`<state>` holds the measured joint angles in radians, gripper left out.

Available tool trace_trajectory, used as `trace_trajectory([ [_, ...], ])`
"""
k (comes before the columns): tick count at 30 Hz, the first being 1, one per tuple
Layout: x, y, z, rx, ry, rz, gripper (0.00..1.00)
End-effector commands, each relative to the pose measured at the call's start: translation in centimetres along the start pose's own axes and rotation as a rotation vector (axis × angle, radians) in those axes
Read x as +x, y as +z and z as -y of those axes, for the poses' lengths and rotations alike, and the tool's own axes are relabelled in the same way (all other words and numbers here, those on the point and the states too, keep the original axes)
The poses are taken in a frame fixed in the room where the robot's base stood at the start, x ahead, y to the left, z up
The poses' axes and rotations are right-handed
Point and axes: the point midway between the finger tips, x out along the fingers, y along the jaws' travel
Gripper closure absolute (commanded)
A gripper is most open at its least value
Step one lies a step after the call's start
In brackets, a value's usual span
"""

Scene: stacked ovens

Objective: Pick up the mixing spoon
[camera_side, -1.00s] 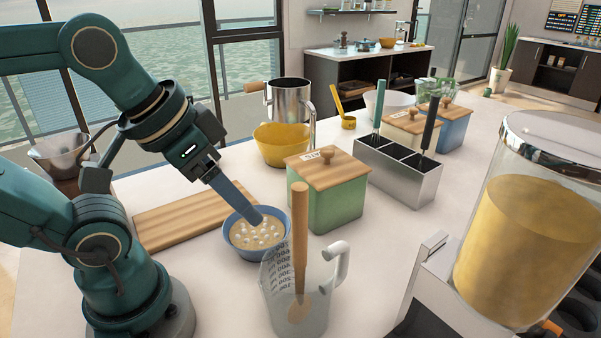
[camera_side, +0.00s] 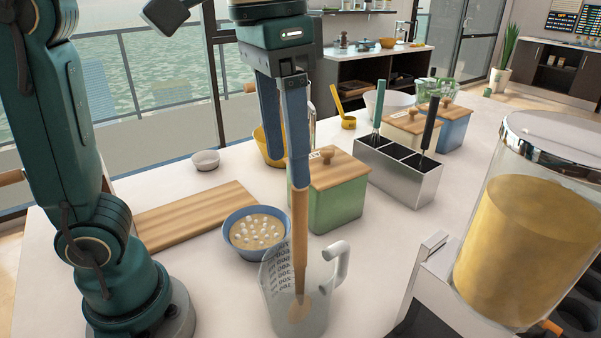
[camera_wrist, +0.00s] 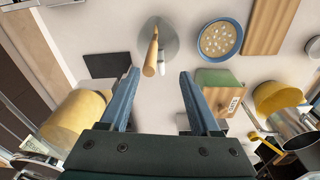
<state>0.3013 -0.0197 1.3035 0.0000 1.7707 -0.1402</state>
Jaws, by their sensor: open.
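The wooden mixing spoon (camera_side: 300,235) stands nearly upright in a clear measuring jug (camera_side: 318,312), with its handle rising well above the rim. My gripper (camera_side: 290,176) points down with its blue fingers apart, just above or at the handle's top in the side view. One finger hides the handle's upper end there. In the wrist view, the spoon handle (camera_wrist: 151,60) points toward my gripper (camera_wrist: 158,75). Its end shows between the open fingertips, closer to the left one. Nothing is held; I cannot tell whether a finger touches the handle.
A blue bowl of batter (camera_side: 228,241) and a cutting board (camera_side: 195,214) are left of the jug. A green box with a wooden lid (camera_side: 345,200) stands close behind. A metal utensil holder (camera_side: 410,185) and a large glass jar (camera_side: 530,220) are on the right.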

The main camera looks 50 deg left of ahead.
Motion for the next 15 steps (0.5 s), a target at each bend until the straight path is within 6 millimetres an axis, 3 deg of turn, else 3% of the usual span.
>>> trace_trajectory([
  [9,0.8,-0.8,-1.7,0.038,-0.011,0.090,0.37],
  [15,2.4,-0.5,-1.6,0.035,-0.012,0.091,0.37],
])
